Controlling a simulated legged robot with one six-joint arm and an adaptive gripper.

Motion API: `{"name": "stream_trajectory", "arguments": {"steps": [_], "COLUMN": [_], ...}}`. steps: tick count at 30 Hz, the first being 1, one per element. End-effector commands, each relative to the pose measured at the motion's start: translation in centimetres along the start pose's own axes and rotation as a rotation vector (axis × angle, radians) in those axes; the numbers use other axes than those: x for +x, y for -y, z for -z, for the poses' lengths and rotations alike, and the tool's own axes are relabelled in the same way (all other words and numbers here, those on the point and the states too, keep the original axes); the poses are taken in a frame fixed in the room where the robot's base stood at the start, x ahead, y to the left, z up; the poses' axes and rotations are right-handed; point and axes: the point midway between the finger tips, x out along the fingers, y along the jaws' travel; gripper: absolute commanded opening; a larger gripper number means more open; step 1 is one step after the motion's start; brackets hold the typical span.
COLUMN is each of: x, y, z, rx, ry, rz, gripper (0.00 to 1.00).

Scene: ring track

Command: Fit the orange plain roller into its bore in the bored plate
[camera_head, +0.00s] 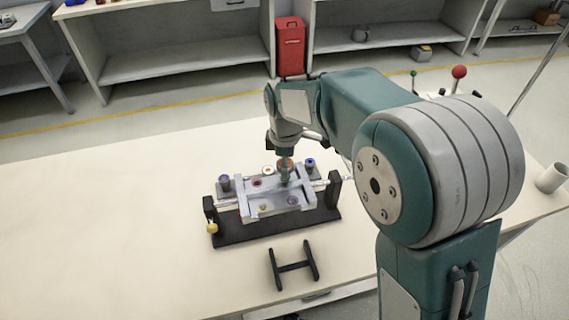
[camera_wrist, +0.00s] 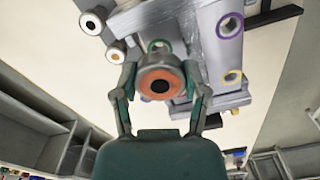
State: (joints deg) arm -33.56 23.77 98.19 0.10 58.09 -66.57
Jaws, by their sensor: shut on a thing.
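My gripper (camera_wrist: 160,72) is shut on the orange roller (camera_wrist: 160,84), a grey cylinder with an orange ring around a dark centre. In the head view my gripper (camera_head: 286,160) points down over the back right part of the bored plate (camera_head: 245,208). The plate is grey, and colour-ringed bores show on it. In the wrist view a purple-ringed bore (camera_wrist: 229,26) and a yellow-ringed bore (camera_wrist: 233,77) are at the right. A green ring (camera_wrist: 158,45) shows just behind the roller. I cannot make out an orange-ringed bore or whether the roller touches the plate.
The plate sits in a dark fixture (camera_head: 270,232) with upright ends. A black H-shaped stand (camera_head: 293,266) lies in front. The table's left side is clear.

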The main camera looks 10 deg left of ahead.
Motion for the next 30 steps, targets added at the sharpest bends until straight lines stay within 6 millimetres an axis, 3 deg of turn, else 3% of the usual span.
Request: {"name": "stream_trajectory", "arguments": {"steps": [20, 21, 23, 24, 30], "x": [1.3, 1.3, 1.3, 1.3, 1.3], "y": [0.0, 0.0, 0.0, 0.0, 0.0], "z": [0.0, 0.0, 0.0, 0.0, 0.0], "rx": [0.000, 0.000, 0.000, 0.000, 0.000], "ry": [0.000, 0.000, 0.000, 0.000, 0.000], "rz": [0.000, 0.000, 0.000, 0.000, 0.000], "gripper": [0.02, 0.66, 0.93, 0.98, 0.98]}}
